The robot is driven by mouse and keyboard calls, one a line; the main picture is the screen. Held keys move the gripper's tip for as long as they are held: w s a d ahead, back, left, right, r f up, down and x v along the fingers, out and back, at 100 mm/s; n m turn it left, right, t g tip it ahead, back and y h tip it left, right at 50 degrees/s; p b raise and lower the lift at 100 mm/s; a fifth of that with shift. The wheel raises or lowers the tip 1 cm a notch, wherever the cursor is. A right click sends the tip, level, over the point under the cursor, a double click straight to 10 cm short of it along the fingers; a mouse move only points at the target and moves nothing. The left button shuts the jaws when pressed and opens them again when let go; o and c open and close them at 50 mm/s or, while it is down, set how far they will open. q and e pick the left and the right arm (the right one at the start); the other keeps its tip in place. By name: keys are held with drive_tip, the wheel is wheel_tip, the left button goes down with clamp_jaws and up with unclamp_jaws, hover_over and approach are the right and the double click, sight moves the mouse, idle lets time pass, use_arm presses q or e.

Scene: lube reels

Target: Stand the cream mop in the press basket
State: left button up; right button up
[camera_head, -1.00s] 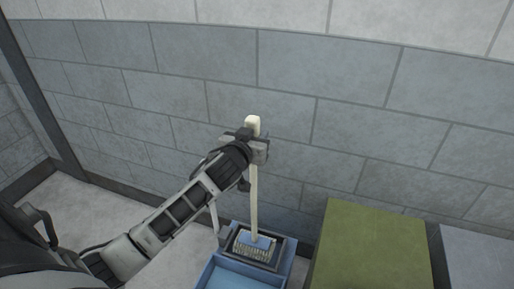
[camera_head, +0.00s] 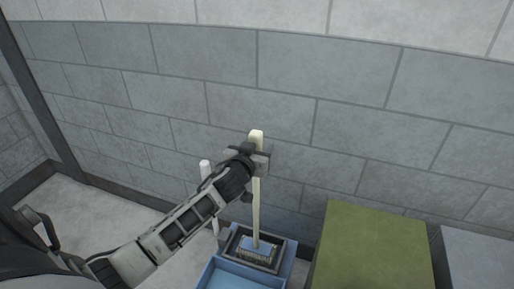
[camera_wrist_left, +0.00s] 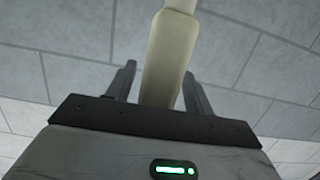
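The cream mop stands about upright, its cream handle (camera_head: 256,200) rising from its blue head (camera_head: 257,244). The head sits within the dark rim of the press basket (camera_head: 234,243) on the blue bucket (camera_head: 236,278); its contact underneath is hidden. My left gripper (camera_head: 261,160) is around the upper handle, just below its top. In the left wrist view the handle (camera_wrist_left: 168,55) passes between my left gripper's fingers (camera_wrist_left: 161,90). A narrow gap shows beside the handle, so the fingers look open around it. My right gripper is not in view.
A white pole (camera_head: 205,170) stands behind my left forearm. A green box-like block (camera_head: 370,250) is right of the bucket, with a grey block (camera_head: 480,262) beyond it. The block wall (camera_head: 330,110) is close behind.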

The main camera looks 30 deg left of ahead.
use_arm(q)
drive_tip(key=shift+r, duration=0.2)
drive_tip(key=f+v, duration=0.1)
drive_tip(key=v, duration=1.1)
drive_tip(key=s+d+f+m+g+h, duration=0.4)
drive_tip(key=s+d+f+h, duration=0.3)
drive_tip(key=s+d+f, duration=0.8)
drive_tip(key=shift+d+f+m+g, duration=0.4)
drive_tip(key=shift+d+m, duration=0.3)
drive_tip(key=shift+d, duration=0.35)
